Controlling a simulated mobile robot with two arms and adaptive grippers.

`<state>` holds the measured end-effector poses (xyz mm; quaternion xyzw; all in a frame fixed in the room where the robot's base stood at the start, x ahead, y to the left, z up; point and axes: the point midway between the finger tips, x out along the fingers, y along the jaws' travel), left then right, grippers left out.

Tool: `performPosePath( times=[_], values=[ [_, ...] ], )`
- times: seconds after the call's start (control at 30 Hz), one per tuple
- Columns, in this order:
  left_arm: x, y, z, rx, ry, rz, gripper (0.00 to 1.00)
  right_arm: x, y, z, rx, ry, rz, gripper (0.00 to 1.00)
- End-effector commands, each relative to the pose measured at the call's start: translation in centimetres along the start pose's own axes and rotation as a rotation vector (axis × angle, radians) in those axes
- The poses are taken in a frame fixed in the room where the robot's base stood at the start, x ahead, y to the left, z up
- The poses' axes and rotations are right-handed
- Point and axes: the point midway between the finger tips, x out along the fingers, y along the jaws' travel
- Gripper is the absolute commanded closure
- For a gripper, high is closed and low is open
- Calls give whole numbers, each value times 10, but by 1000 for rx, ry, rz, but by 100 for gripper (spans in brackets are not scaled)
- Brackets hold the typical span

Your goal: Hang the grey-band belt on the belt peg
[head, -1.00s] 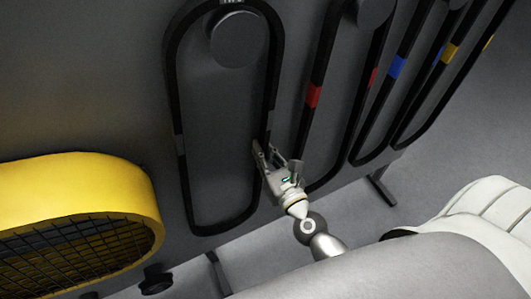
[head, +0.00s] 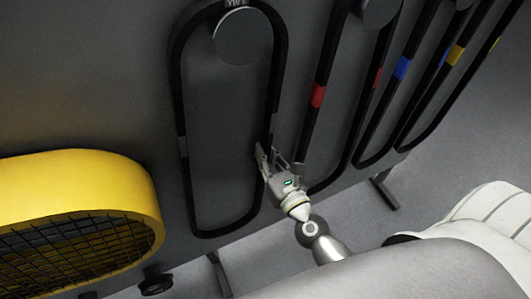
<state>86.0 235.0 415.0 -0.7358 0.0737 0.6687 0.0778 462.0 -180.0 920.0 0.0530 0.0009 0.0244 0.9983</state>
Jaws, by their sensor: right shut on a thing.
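The grey-band belt (head: 181,110) is a long black loop with a grey band on its left side. It hangs upright in front of the grey panel, its top around a round grey peg (head: 240,37). From this view I cannot tell whether the peg bears its weight. My right gripper (head: 267,160) is shut on the right side of the belt, low down; the fingers partly hide the belt there. My left gripper is not in view.
A red-band belt (head: 317,96) hangs close to the right of my right gripper. Blue-band (head: 402,67) and yellow-band (head: 456,55) belts hang farther right. A yellow guard with black mesh (head: 80,185) stands at the left. Open floor (head: 440,140) lies at the right.

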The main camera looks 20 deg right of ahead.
Motion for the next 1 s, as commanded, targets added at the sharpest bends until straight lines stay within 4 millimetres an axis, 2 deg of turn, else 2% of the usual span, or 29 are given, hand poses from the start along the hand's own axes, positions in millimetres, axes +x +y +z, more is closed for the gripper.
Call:
performPosePath(
  times=[0.27, 0.9, 0.93, 1.0],
  values=[
    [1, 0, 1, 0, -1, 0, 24, 2, -2, 2, 0, -7, -4, 100],
    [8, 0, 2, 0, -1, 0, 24, 1, -3, -7, -1, -1, -4, 100],
    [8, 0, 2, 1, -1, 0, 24, 1, -3, -7, -1, -1, -4, 86],
    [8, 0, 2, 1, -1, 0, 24, 1, -3, -8, -1, 0, -4, 78]
  ],
)
